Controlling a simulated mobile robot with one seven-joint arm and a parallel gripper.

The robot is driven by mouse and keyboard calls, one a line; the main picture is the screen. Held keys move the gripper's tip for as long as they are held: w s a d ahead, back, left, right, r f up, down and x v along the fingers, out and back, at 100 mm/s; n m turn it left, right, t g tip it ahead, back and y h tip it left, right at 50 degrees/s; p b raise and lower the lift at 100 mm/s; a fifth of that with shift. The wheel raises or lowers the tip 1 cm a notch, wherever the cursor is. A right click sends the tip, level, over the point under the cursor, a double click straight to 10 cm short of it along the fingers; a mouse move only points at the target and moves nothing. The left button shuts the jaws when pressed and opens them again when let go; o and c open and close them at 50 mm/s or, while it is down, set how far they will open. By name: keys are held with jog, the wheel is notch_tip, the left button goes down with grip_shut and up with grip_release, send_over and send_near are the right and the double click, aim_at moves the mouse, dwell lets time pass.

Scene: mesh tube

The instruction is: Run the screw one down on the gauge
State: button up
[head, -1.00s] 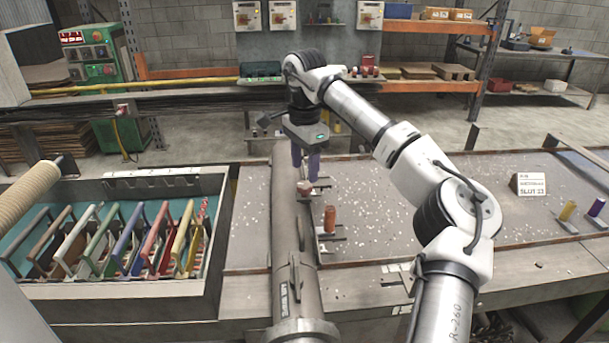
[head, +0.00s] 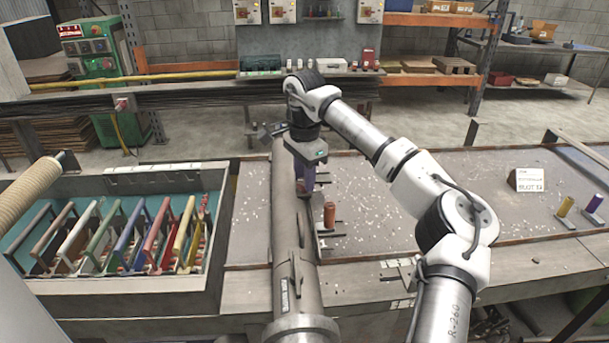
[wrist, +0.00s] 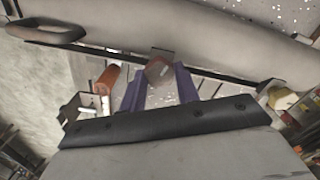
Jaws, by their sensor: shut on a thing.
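My gripper (head: 303,188) has two purple fingers and is low over the right side of the long grey tube (head: 287,235). It is shut on a brownish-red round knob (wrist: 158,69), which shows between the fingertips in the wrist view. In the head view the fingers and the wrist mostly cover this knob. An orange-red cylinder (head: 329,215) stands upright on a small bracket close in front and to the right; it also shows in the wrist view (wrist: 107,78), left of the fingers. No marking tells me which part is the gauge.
A tray (head: 110,290) of coloured frames stands left of the tube. At the right are a white sign (head: 526,180), a yellow cylinder (head: 567,206) and a purple cylinder (head: 595,203). The table (head: 420,195) between is mostly clear, with scattered pale flecks.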

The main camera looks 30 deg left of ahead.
jog(key=shift+m, duration=0.3)
jog(key=m, duration=0.3)
jog(key=shift+m+b, duration=0.3)
jog(key=shift+b, duration=0.05)
jog(key=m, duration=0.4)
jog(key=shift+m+b, duration=0.3)
jog(key=m, duration=0.4)
jog(key=shift+b, duration=0.35)
jog(key=m, duration=0.5)
jog(key=shift+b, duration=0.4)
jog(key=m, duration=0.4)
jog(key=shift+m+b, duration=0.3)
jog(key=shift+b, duration=0.1)
jog(key=m, duration=0.3)
jog(key=shift+m+b, duration=0.3)
jog(key=shift+b, duration=0.1)
jog(key=m+b, duration=0.1)
jog(key=m, duration=0.7)
jog(key=shift+m+b, duration=0.35)
jog(key=shift+m, duration=0.05)
